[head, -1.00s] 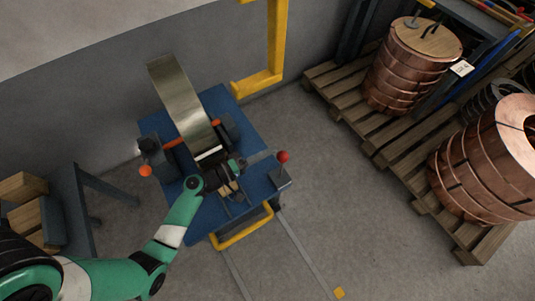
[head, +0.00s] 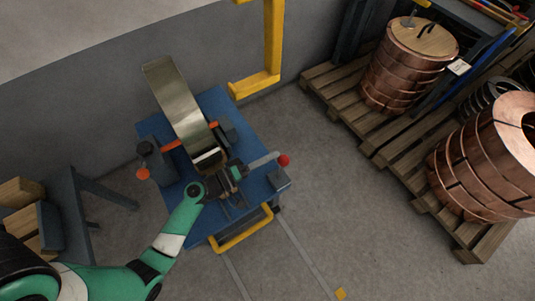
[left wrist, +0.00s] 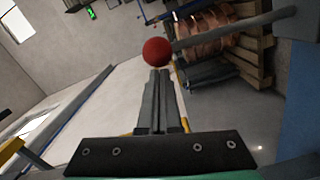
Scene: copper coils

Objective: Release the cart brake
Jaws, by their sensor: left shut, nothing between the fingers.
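The blue cart (head: 165,222) stands on the floor near the wall. A dark lever with a red ball knob (head: 284,160) rises from a grey box (head: 279,180) on its right corner. My left gripper (head: 276,155) reaches over the cart, its shut, empty fingers pointing right at the knob. In the left wrist view my fingertips (left wrist: 160,74) are just below the red knob (left wrist: 156,51); whether they touch it I cannot tell. The lever rod (left wrist: 235,33) runs right from the knob in that view. My right gripper is not in view.
A yellow post (head: 273,40) stands behind. Copper coils (head: 395,75) on wooden pallets (head: 345,107) are at the right. The floor in front of the pallets is clear.

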